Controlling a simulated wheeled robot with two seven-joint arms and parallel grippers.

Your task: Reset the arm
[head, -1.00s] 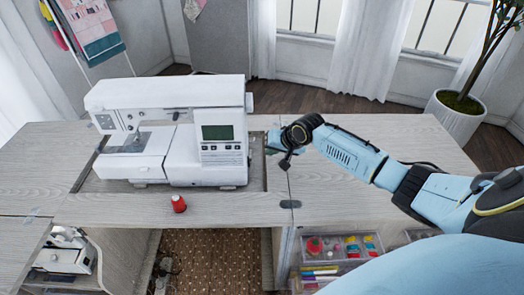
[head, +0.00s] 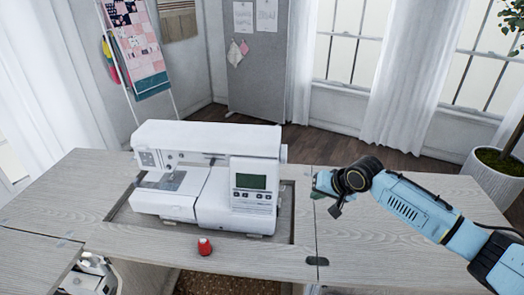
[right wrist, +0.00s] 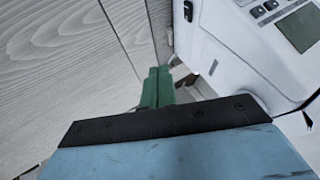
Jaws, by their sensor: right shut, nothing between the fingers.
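My right arm comes in from the right in the head view. My right gripper (head: 322,184) is just right of the sewing machine, over the cabinet top. In the right wrist view the green fingers of the right gripper (right wrist: 158,88) are together with nothing between them. The white sewing machine (head: 218,170) stands in the recess of the cabinet top; its side and screen also show in the right wrist view (right wrist: 262,40). My left gripper is in neither view.
A second white machine (head: 88,275) sits low at the left. A potted plant (head: 497,175) stands at the right. The cabinet top right of the machine is mostly clear.

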